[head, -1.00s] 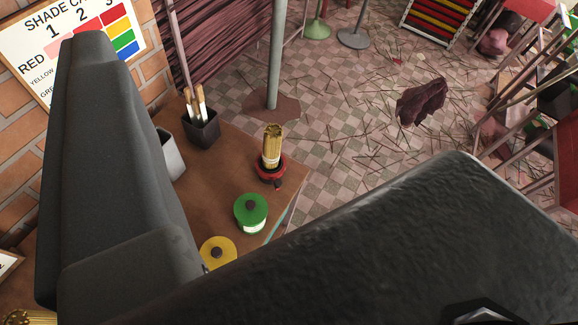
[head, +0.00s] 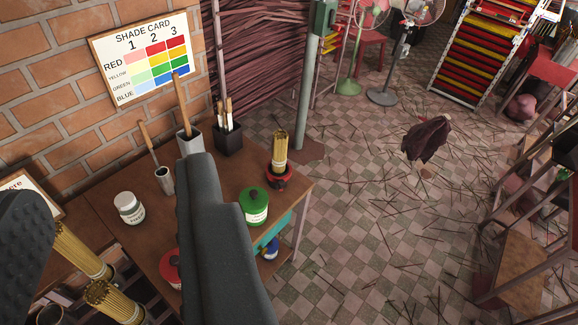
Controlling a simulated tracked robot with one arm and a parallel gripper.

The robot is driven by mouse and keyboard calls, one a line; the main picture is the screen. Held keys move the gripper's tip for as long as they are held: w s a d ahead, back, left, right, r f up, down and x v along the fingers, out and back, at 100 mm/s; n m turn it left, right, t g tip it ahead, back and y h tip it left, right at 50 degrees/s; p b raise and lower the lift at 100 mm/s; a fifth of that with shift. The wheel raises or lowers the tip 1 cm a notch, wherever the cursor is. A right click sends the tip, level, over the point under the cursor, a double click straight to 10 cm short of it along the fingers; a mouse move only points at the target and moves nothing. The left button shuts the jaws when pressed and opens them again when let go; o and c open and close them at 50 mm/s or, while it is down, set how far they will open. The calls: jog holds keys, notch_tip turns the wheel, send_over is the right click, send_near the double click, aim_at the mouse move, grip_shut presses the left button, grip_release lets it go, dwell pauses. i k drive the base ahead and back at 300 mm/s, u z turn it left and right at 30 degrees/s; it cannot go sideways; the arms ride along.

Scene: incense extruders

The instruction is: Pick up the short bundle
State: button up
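A gold bundle (head: 280,152) stands upright in a red holder (head: 278,180) near the workbench's far right corner. Two more gold bundles, an upper one (head: 82,250) and a lower one (head: 114,301), lean in dark cups at the lower left. I cannot tell for sure from this angle which is the short bundle. My gripper (head: 112,180) shows as two dark grey fingers far apart, one over the middle of the bench, one cut off at the left edge with a ribbed inner face. It is open with nothing held, and the bundles at lower left show between the fingers.
On the wooden bench (head: 225,172) stand a green-lidded jar (head: 254,207), a white jar (head: 128,208), a dark brush pot (head: 228,138) and tool cups. A red lid (head: 171,268) is partly hidden. A brick wall bounds the left; tiled floor lies right.

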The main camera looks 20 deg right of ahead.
aim_at(280, 137)
jog(key=z, duration=0.55)
jog(key=i, duration=1.05)
jog(key=u, duration=2.4)
jog(key=k, duration=0.8)
jog(key=z, duration=0.4)
